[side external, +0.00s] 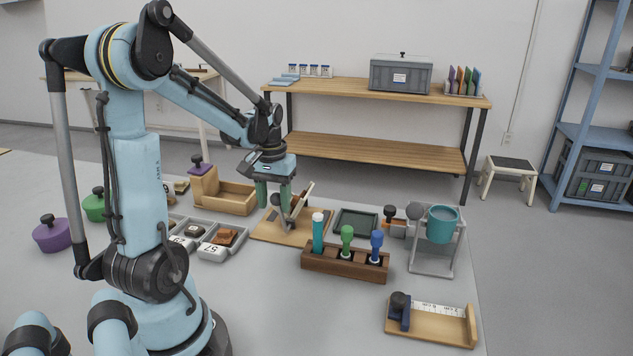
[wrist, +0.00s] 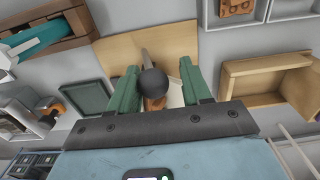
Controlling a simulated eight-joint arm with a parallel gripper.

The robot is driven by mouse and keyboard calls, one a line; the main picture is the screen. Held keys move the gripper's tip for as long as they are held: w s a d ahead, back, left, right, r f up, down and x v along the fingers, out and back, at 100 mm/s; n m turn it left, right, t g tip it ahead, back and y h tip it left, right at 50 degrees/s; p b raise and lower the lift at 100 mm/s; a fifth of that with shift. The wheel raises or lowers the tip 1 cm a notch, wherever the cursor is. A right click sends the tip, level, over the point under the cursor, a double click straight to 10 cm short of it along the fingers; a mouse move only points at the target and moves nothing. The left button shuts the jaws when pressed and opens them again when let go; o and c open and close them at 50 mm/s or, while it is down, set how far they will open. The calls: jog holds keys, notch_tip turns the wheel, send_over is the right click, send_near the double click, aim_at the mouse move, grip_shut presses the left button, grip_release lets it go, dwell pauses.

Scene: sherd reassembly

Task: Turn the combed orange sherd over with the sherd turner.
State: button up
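The sherd turner is a wooden board (side external: 265,236) with a tilted pale flap (side external: 304,197) near its middle; the board also shows in the wrist view (wrist: 115,52). A dark round knob (wrist: 152,82) on a rod stands between my green fingers. My gripper (side external: 273,206) is over the turner, and its fingers are apart on either side of the knob in the wrist view (wrist: 163,85). An orange-brown piece (wrist: 155,104) shows partly behind the knob, next to a pale plate; I cannot tell whether it is combed. Another orange-brown sherd (side external: 224,237) lies in a tray.
A wooden rack (side external: 345,262) with several coloured tools stands in front of the turner. A dark green tray (side external: 356,222) lies to its right, a wooden box (side external: 234,197) behind left. A stand holds a teal cup (side external: 442,224). Bare table shows at the front.

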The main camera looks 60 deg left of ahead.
jog(key=shift+s+a+f, duration=0.35)
jog(key=shift+s+a, duration=0.2)
jog(key=shift+s+a+f, duration=0.35)
jog(key=shift+s+a, duration=0.15)
jog(key=shift+s+a+f, duration=0.5)
jog(key=shift+a+f, duration=0.05)
jog(key=shift+f, duration=0.2)
jog(key=shift+s+a+f, duration=0.45)
jog(key=shift+a+f, duration=0.05)
jog(key=shift+f, duration=0.25)
jog(key=shift+r, duration=1.35)
jog(key=shift+d+r, duration=0.15)
jog(key=shift+r, duration=1.1)
jog(key=w+d+r+m+t, duration=0.2)
jog(key=d+m, duration=0.1)
jog(key=d, duration=0.6)
jog(key=w+d+r+m+t, duration=0.1)
jog(key=w+d+m+t, duration=0.1)
jog(key=d, duration=0.7)
jog(key=w+d+r+m+t, duration=0.2)
jog(key=d+m+t, duration=0.1)
jog(key=d, duration=0.6)
jog(key=shift+w+r+m, duration=0.25)
jog(key=shift+r+m, duration=0.05)
jog(key=shift+m, duration=0.2)
